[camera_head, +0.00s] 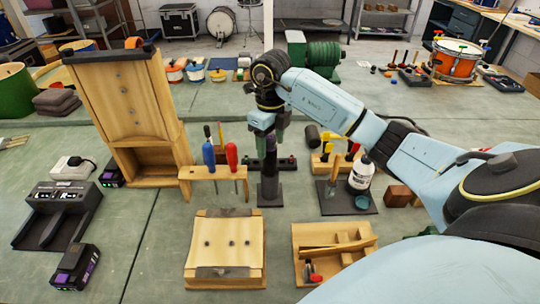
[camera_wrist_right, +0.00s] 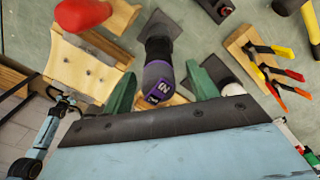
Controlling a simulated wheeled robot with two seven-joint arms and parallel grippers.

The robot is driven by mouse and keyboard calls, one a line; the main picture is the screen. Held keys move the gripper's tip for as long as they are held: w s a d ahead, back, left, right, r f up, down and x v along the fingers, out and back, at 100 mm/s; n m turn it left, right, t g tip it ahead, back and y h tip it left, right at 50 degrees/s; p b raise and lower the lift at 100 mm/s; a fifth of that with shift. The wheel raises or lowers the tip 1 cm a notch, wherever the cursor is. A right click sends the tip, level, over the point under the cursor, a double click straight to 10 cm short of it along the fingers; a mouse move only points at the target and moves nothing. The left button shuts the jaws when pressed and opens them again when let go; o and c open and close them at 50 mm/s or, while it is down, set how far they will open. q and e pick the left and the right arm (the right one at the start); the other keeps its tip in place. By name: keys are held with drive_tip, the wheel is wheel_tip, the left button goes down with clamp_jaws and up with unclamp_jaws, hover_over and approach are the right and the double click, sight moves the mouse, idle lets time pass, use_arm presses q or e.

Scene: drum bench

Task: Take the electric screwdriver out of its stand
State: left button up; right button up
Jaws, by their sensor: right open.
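The electric screwdriver (camera_wrist_right: 158,82) is black with a purple band at its end. In the right wrist view it lies between the two green fingers of my right gripper (camera_wrist_right: 161,78), with a gap beside it. Its dark stand (camera_wrist_right: 166,28) shows beyond it. In the head view the stand (camera_head: 270,197) is on the bench near the middle, with a dark upright body rising from it. My right gripper (camera_head: 269,136) is open just above, pointing down, and hides the upper part. I cannot tell whether the fingers touch the screwdriver.
A wooden rack (camera_head: 214,172) with blue and red-handled tools stands close on the left. A holder with pliers (camera_wrist_right: 252,58), a white bottle (camera_head: 361,174) and a brush stand are on the right. A wooden block (camera_head: 225,262) and tray (camera_head: 304,240) lie in front.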

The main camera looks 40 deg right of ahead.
sight(270, 162)
drive_tip(key=shift+f, duration=1.45)
clamp_jaws()
